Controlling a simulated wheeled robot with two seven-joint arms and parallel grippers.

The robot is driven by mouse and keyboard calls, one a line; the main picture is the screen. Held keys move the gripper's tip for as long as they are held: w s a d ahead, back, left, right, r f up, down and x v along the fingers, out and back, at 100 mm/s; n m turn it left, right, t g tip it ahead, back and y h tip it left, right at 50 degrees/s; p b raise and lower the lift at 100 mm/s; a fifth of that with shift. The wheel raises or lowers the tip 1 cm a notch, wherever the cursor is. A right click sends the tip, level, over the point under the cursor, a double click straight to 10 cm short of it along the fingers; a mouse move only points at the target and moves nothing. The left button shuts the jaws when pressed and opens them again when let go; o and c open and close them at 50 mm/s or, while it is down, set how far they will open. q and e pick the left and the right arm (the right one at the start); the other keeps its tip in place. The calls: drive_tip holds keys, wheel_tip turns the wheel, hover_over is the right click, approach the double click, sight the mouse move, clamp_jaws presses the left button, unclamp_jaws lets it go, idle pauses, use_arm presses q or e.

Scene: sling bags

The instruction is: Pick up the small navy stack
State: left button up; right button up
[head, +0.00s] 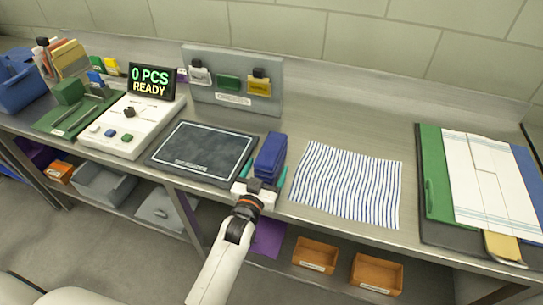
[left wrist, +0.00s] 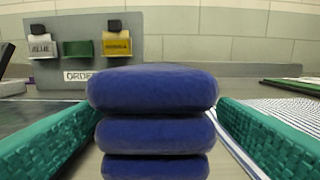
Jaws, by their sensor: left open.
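The small navy stack (head: 270,154) stands on the steel counter between the dark mat and the striped cloth. In the left wrist view the navy stack (left wrist: 152,132) shows as several rounded cushion-like layers, one on another. My left gripper (head: 265,178) is at the stack's near side. Its green fingers are open, one on each side of the stack, and in the left wrist view a gap shows at the right finger, while the left finger is very close to the stack. The lowest part of the stack is hidden in both views. My right gripper is not in view.
A dark mat (head: 203,152) lies left of the stack and a blue-striped cloth (head: 348,183) lies right. A white console (head: 128,126) with a display reading "0 PCS READY" stands further left. A grey panel with holders (head: 232,85) stands behind. Folded cloths (head: 482,180) lie far right.

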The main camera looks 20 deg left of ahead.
use_arm(q)
drive_tip(key=w, duration=0.3)
drive_tip(key=shift+w, duration=0.2)
drive_tip(key=shift+s, duration=0.1)
drive_tip(key=shift+c, duration=0.2)
drive_tip(key=shift+c, duration=1.4)
drive_tip(key=c, duration=0.9)
drive_tip(key=shift+r, duration=0.15)
